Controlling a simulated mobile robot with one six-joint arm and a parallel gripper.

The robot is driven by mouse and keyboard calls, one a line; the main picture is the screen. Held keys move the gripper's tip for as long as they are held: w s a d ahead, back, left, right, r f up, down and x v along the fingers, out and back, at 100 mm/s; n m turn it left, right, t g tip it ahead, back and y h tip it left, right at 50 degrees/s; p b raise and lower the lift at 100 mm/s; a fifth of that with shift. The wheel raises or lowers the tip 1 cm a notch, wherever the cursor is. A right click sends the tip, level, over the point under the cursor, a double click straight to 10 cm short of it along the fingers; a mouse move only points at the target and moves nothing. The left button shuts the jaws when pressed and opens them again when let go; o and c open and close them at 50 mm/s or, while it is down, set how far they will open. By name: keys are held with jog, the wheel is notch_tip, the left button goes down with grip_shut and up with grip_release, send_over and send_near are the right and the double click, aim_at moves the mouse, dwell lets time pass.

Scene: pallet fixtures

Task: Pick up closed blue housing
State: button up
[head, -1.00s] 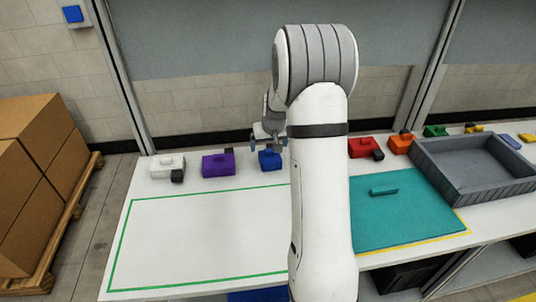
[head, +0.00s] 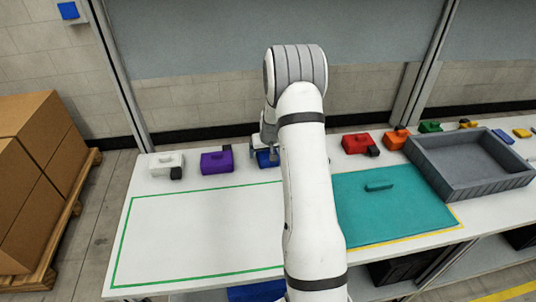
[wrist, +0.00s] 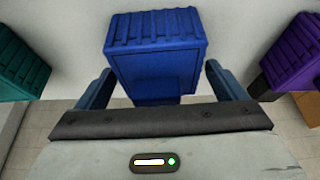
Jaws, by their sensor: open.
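The blue housing (head: 265,158) stands at the back of the white table, partly hidden behind my arm in the head view. In the wrist view the blue housing (wrist: 157,55) fills the middle, with a ribbed top, and looks closed. My gripper (wrist: 160,88) is open, with one blue-grey finger on each side of the housing's lower part. I cannot tell whether the fingers touch it. In the head view my gripper (head: 264,150) is mostly hidden by my arm, at the housing.
A purple housing (head: 217,162) and a white housing (head: 164,163) stand to the left. Red (head: 356,143) and orange (head: 395,139) housings stand to the right. A teal mat (head: 390,215) and a grey tray (head: 480,185) lie further right. The green-outlined area (head: 200,235) is empty.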

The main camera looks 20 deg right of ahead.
jog(key=shift+c, duration=0.3)
jog(key=c, duration=1.1)
